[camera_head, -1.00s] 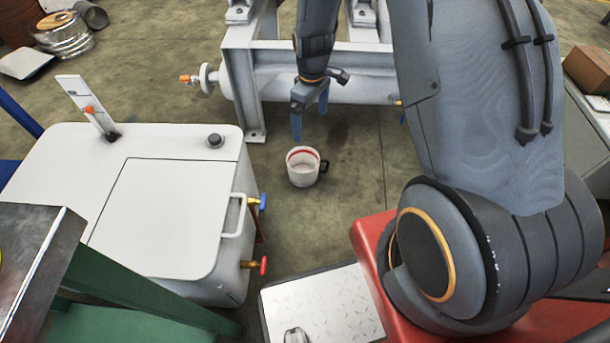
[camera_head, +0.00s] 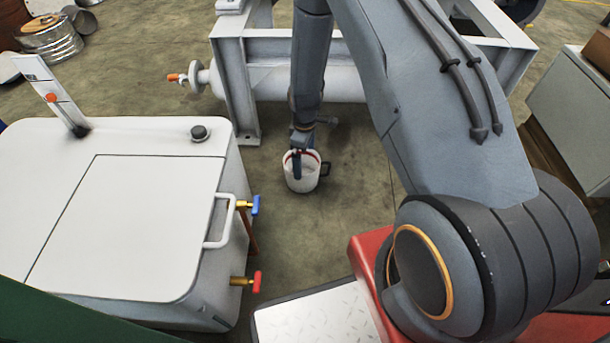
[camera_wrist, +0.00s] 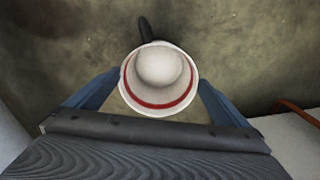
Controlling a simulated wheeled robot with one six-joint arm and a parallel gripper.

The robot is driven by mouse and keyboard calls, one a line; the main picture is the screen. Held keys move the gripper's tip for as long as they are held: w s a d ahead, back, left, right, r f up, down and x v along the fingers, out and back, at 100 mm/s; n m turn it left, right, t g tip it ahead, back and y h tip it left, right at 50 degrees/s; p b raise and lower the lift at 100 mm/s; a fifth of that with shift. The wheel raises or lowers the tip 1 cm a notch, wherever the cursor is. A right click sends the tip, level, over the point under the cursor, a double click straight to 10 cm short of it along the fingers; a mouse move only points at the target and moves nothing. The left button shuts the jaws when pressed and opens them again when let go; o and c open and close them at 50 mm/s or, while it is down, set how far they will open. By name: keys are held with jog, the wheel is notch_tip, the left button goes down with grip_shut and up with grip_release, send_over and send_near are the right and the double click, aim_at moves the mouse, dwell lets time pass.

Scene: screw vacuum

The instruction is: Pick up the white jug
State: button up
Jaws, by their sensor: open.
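The white jug (camera_head: 302,180) stands upright on the concrete floor, to the right of the white cabinet. It has a red band inside its rim and a dark handle on its right side. In the wrist view the jug (camera_wrist: 158,82) is seen from above, with its handle pointing up. My gripper (camera_head: 299,166) is over the jug in the head view and hides part of its rim. In the wrist view my gripper (camera_wrist: 160,92) is open, with one blue finger on each side of the jug. I cannot tell whether the fingers touch it.
The white cabinet (camera_head: 130,220) stands at left, with blue (camera_head: 255,205) and red (camera_head: 257,281) valve handles jutting towards the jug. A white metal frame with a pipe (camera_head: 275,82) stands behind the jug. Bare floor lies to the jug's right.

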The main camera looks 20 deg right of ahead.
aim_at(305, 170)
notch_tip(305, 170, down, 7)
jog(key=b, duration=0.4)
jog(key=shift+d+f, duration=0.15)
jog(key=shift+f, duration=0.05)
jog(key=shift+r, duration=0.1)
jog(key=c, duration=0.8)
